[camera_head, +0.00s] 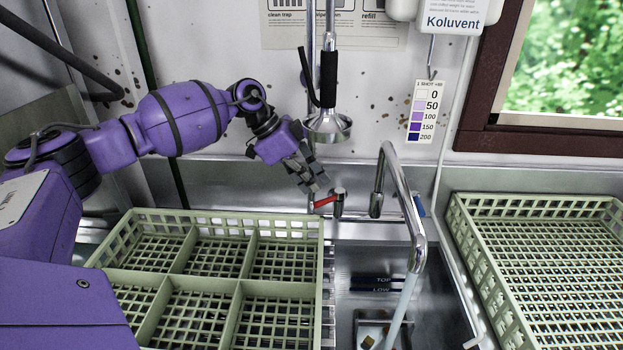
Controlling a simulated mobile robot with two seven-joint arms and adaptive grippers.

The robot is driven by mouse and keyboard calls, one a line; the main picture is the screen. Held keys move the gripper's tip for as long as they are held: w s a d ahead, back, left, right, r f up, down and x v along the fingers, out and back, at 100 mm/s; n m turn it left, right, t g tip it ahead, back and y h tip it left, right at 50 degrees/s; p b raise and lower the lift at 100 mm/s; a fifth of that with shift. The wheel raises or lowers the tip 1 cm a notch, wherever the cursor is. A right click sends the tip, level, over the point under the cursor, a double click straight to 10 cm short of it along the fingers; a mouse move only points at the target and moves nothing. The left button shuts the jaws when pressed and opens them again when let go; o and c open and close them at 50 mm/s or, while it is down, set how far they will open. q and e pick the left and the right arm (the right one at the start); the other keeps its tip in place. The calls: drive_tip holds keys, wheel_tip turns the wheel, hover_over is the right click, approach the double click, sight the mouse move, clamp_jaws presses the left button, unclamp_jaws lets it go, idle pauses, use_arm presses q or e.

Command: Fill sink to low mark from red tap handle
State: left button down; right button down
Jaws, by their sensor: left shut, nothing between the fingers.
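My left gripper (316,182) is shut and empty, with its fingertips just above the red tap handle (326,201). I cannot tell whether they touch it. The red handle points left from its small metal valve behind the sink. The curved metal spout (408,200) reaches forward over the sink (345,262), and a pale stream of water (403,312) falls from it. On the sink's back wall are the TOP mark (383,280) and the LOW mark (381,290). A blue handle (420,206) is partly hidden behind the spout. My right gripper is not in view.
A green compartment rack (145,279) stands left of the sink, below my left arm. Another green rack (485,290) stands at the right. A spray head (328,127) hangs just above my left gripper. Small brown bits lie at the sink bottom around a square drain part (373,325).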

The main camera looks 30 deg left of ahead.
use_arm(q)
drive_tip(key=shift+f, duration=1.65)
drive_tip(key=shift+w+r, duration=0.1)
idle(6.2)
